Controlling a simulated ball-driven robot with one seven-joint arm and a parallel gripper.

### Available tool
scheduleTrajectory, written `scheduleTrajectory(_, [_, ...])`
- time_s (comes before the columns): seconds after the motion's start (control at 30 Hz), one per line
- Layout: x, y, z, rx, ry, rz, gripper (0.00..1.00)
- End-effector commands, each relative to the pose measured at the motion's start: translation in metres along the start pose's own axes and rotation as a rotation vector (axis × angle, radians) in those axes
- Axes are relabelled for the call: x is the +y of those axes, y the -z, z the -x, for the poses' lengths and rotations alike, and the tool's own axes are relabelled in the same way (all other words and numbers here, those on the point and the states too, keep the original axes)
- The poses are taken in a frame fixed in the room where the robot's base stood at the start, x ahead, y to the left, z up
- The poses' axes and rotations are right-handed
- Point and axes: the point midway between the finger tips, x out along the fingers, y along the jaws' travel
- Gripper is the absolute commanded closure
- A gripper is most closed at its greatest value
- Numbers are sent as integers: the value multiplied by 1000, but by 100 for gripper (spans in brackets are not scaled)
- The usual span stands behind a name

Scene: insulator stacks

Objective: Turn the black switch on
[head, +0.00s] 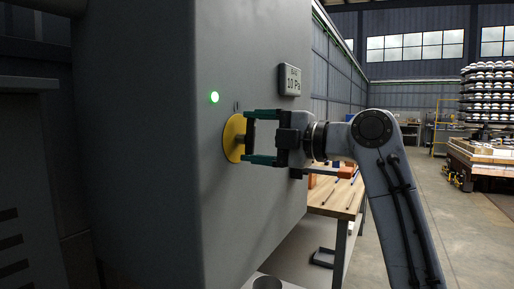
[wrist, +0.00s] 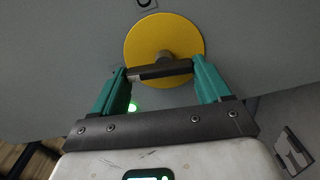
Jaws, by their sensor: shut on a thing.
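The black switch is a dark bar handle (wrist: 160,72) on a round yellow plate (wrist: 178,35), fixed to the front of a grey cabinet (head: 150,130). In the head view the yellow plate (head: 233,138) is seen nearly edge-on and the handle stands roughly upright. My gripper (head: 250,136) is at the plate, its two teal fingers at the handle's two ends. The wrist view shows my gripper (wrist: 161,68) shut on the handle, spanning its length. A small mark (head: 237,105) is above the plate, too small to read.
A green light (head: 214,97) glows on the cabinet, up and left of the plate. A wooden bench (head: 336,196) stands behind my arm. Insulator stacks (head: 489,85) are at the far right; open floor lies before them.

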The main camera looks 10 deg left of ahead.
Motion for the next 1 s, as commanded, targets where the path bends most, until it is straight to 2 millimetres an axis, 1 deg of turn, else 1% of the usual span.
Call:
scheduleTrajectory(0.03, [-4,0,0,1,5,26,54])
scheduleTrajectory(0.33, [-4,1,0,2,5,129,54])
scheduleTrajectory(0.87, [-4,1,-1,3,6,151,54])
scheduleTrajectory(0.9, [-4,1,-1,3,7,151,20])
scheduleTrajectory(1.0, [-4,1,-1,3,5,150,10])
